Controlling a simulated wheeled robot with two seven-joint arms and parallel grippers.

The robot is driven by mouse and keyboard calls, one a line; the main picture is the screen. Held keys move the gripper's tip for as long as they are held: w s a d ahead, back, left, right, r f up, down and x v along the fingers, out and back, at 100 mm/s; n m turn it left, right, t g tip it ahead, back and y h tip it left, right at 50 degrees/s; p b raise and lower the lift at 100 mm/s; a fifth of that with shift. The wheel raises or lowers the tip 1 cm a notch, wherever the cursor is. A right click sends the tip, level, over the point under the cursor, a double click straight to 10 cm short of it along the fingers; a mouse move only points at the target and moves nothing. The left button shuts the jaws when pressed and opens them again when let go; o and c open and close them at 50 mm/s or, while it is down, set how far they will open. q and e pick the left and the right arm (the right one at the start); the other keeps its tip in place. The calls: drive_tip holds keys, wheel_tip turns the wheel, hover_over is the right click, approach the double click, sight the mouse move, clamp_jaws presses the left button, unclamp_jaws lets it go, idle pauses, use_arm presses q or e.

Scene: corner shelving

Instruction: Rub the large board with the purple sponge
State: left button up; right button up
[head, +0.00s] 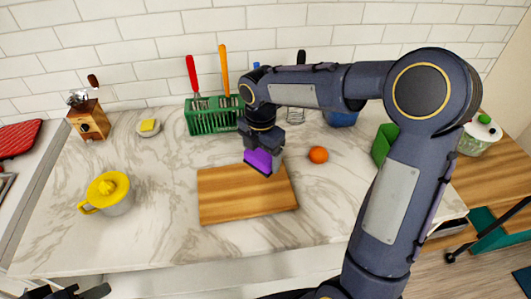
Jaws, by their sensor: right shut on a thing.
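The large wooden board (235,200) lies flat on the marble counter, near its front edge. My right gripper (262,150) points down over the board's back right part. It is shut on the purple sponge (259,161), which is at or just above the board's surface; I cannot tell whether they touch. My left gripper (75,292) shows only in part at the bottom left corner, away from the board, and its jaws are not clear.
A green rack (205,122) with red and orange handled utensils stands behind the board. An orange (318,155) lies right of it. A yellow-topped juicer (110,193) and a small dish (149,128) are left.

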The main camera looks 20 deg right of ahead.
drive_tip(key=shift+r+p, duration=0.3)
drive_tip(key=shift+r, duration=0.4)
idle(0.3)
